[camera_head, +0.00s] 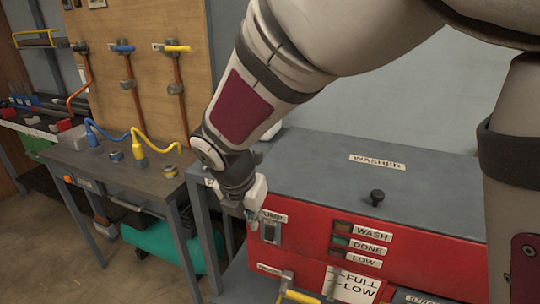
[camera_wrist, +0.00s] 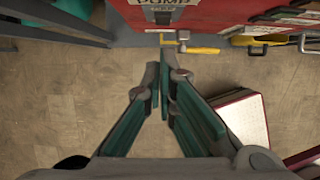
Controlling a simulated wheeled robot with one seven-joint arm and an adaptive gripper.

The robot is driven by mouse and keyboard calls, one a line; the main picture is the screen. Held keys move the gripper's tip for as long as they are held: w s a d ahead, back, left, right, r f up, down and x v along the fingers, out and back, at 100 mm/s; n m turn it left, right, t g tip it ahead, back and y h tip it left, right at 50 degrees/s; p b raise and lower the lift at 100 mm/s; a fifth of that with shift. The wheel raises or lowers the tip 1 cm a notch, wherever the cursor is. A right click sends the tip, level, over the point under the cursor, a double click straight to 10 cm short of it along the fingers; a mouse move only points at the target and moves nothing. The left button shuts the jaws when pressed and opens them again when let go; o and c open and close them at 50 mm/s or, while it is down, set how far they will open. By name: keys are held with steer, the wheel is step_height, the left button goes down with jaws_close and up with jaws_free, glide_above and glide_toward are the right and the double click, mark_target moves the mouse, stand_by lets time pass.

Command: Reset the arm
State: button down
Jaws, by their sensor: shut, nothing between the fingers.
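My gripper (camera_head: 252,212) is at the left front corner of the red washer (camera_head: 300,250), close to the pump switch panel (camera_head: 271,230). In the wrist view my gripper (camera_wrist: 163,80) points toward the washer's front, its green-padded fingers together at the tips with nothing between them. The pump label and switch (camera_wrist: 162,16) show just beyond the fingertips. I cannot tell whether the fingers touch the panel. My arm reaches across the head view from the upper right, bent downward.
A yellow-handled valve (camera_head: 297,296) sticks out below the pump panel. The washer's grey lid (camera_head: 330,180) carries a black knob (camera_head: 377,196). At left stands a dark workbench (camera_head: 105,180) with blue and yellow hose fittings. Floor is open at lower left.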

steer(key=shift+r, duration=0.75)
steer(key=s+d+r+m+g, duration=0.1)
steer(key=s+d+r+m, duration=0.35)
steer(key=d+m, duration=0.4)
steer(key=s+d+r+m+g, duration=0.1)
steer(key=s+d+r+m, duration=0.3)
steer(key=s+d+m, duration=0.4)
steer(key=s+d+m+y, duration=0.1)
steer(key=s+d+m, duration=0.3)
steer(key=s+m, duration=0.4)
steer(key=s+d+m, duration=0.4)
steer(key=s+m, duration=0.3)
steer(key=m, duration=0.1)
step_height(320, 180, up, 14)
steer(key=t+p, duration=0.2)
steer(key=p, duration=1)
steer(key=shift+s+p, duration=0.2)
steer(key=shift+p, duration=0.2)
